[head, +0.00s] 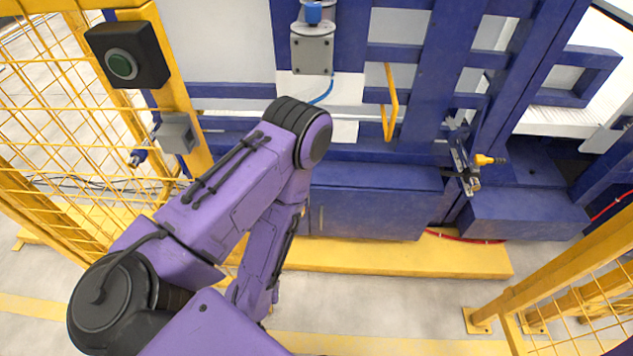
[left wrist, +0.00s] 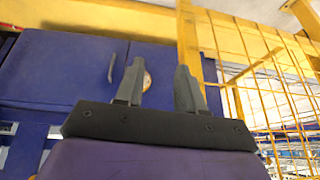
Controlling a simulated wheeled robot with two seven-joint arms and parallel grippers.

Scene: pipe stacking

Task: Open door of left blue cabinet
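The left blue cabinet (head: 370,207) is a low box under the blue frame. Its front looks closed. A small upright handle (head: 321,217) shows near its left end, just right of my purple arm. In the left wrist view, blue panels (left wrist: 55,65) fill the left and middle, with a thin grey handle (left wrist: 111,68) and a pale round spot (left wrist: 148,80) partly behind one finger. My left gripper (left wrist: 160,66) is open, with an empty gap between its fingers. Its fingers are hidden in the head view; contact cannot be told. My right gripper is not in view.
A second blue cabinet (head: 520,213) stands to the right. A yellow floor plate (head: 400,258) runs in front. Yellow mesh fence (head: 60,140) stands at the left and another (head: 570,290) at the right. A green button box (head: 122,66) is on the left post.

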